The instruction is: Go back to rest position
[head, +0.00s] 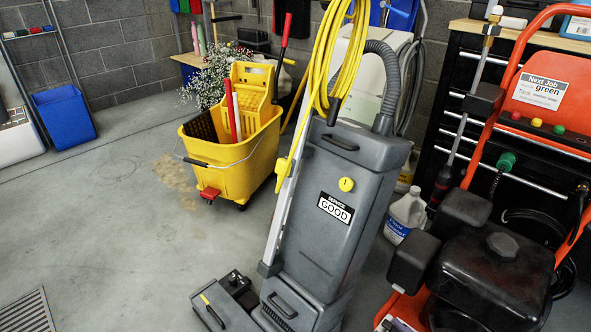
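Neither of my grippers shows in the head view, and no part of my arms can be made out. A grey upright floor machine (335,225) with a label reading "GOOD" stands in the middle. A yellow cable (338,55) hangs coiled at its top, and a grey hose (392,85) curves beside it. Its low base (228,303) rests on the floor at the bottom. No loose buffer pad can be made out.
A yellow mop bucket (232,155) stands behind the machine on the left. An orange-framed machine (497,255) fills the right side. A white jug (405,213) stands between. A blue bin (65,117) is at far left. The left floor is clear around a drain grate (27,312).

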